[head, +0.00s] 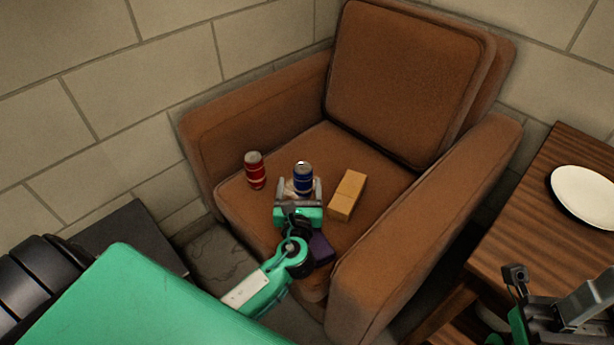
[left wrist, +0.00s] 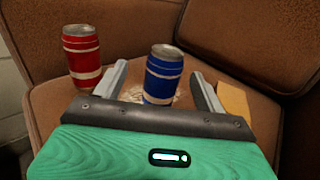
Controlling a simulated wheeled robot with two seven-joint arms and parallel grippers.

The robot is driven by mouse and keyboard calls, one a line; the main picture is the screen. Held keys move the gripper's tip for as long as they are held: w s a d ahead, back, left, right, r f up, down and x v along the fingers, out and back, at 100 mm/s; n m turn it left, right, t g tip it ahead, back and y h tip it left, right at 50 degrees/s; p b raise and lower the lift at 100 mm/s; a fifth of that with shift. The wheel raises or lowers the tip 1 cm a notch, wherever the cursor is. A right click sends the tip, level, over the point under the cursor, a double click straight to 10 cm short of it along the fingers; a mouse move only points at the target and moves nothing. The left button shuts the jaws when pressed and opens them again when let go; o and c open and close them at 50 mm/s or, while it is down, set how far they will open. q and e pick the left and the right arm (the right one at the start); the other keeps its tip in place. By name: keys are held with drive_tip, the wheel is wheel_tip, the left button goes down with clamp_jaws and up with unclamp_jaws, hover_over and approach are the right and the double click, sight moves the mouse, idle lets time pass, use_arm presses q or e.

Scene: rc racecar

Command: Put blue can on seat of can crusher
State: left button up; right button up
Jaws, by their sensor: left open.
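The blue can (head: 303,176) stands upright on the seat of a brown armchair (head: 262,225). It also shows in the left wrist view (left wrist: 163,76). My left gripper (head: 301,188) is open, with one finger on each side of the blue can. In the left wrist view the left gripper (left wrist: 160,90) shows gaps between the fingers and the can, so it does not grip it. My right gripper (head: 550,303) shows partly at the lower right by a wooden table, and its jaws are unclear. I cannot make out a can crusher in either view.
A red can (head: 255,170) stands left of the blue can. A yellow block (head: 347,195) lies to its right, and a purple block (head: 321,249) lies near the seat's front. The armrests flank the seat. A white plate (head: 588,196) lies on the wooden table (head: 530,215).

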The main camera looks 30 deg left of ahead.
sight(303, 183)
use_arm(q)
drive_tip(key=shift+x, duration=0.85)
drive_tip(key=b+x, duration=0.1)
drive_tip(key=x, duration=0.1)
drive_tip(key=b+x, duration=0.1)
drive_tip(key=x, duration=0.1)
drive_tip(key=shift+w+d+f, duration=0.1)
drive_tip(key=shift+w+d, duration=0.15)
drive_tip(key=shift+d, duration=0.1)
drive_tip(key=shift+w+a+b, duration=0.25)
drive_tip(key=shift+w+b, duration=0.05)
drive_tip(key=shift+w, duration=0.15)
drive_tip(key=c, duration=1.1)
